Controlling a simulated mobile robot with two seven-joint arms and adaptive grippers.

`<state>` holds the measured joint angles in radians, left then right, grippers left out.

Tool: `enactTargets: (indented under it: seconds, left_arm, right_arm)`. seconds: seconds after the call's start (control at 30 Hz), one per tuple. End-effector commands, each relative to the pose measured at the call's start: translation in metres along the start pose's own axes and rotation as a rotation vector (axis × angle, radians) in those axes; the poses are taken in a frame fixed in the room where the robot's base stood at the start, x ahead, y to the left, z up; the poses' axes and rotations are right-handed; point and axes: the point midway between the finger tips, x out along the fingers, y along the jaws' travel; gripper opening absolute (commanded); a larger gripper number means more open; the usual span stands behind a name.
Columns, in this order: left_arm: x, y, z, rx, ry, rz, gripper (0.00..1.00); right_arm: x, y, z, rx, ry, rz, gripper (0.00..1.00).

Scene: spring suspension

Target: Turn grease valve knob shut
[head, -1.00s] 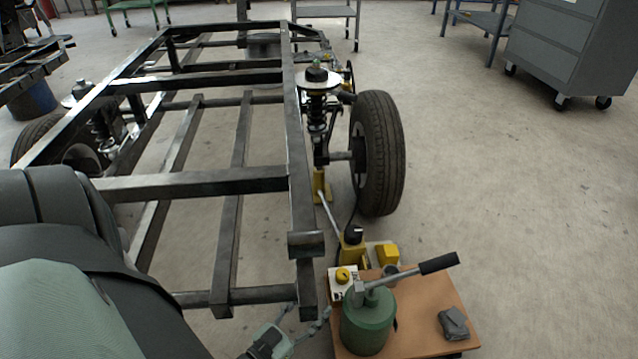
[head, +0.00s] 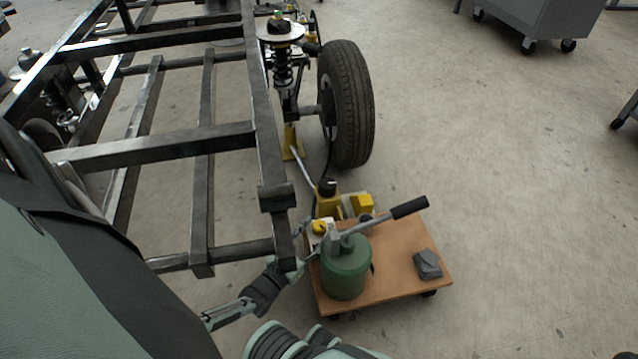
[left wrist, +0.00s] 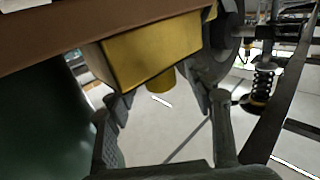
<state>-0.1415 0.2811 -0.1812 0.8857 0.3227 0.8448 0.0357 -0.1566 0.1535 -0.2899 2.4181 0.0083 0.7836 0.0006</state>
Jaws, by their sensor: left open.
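A yellow knob (head: 319,227) sits on a small white box (head: 327,240) at the left edge of a wooden cart. I take it to be the grease valve knob. Beside it stands a green grease canister (head: 346,270) with a black-tipped lever. My left gripper (head: 306,243) is beside the box, partly hidden by the frame's corner. In the left wrist view its fingers (left wrist: 164,115) are open and empty. A short yellow cylinder (left wrist: 161,80) on a yellow block face (left wrist: 150,50) lies ahead between them; contact is not visible. My right gripper is not in view.
The black chassis frame (head: 215,139) reaches close to my left gripper. The wooden cart (head: 395,285) also carries a yellow block (head: 362,203) and a grey object (head: 427,264). A tyre (head: 349,105) stands behind it.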

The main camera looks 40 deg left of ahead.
Motion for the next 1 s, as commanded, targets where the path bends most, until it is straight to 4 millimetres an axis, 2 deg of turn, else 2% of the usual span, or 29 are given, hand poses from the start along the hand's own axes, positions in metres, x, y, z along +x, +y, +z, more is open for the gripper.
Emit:
enactTargets:
  seconds: [0.17,0.47,0.87,1.0]
  left_arm:
    - [0.016,0.000,0.000,0.000,0.001,0.000,0.53]
    - [0.018,0.000,0.000,0.000,0.000,0.000,0.53]
    - [0.018,0.000,0.000,0.000,0.000,0.000,0.03]
    - [0.019,0.002,-0.001,-0.004,0.002,-0.027,0.01]
  right_arm:
    - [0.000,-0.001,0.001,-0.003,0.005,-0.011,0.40]
    - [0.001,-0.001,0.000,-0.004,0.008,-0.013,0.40]
    - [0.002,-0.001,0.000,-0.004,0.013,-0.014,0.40]
    - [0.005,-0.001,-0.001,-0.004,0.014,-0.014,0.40]
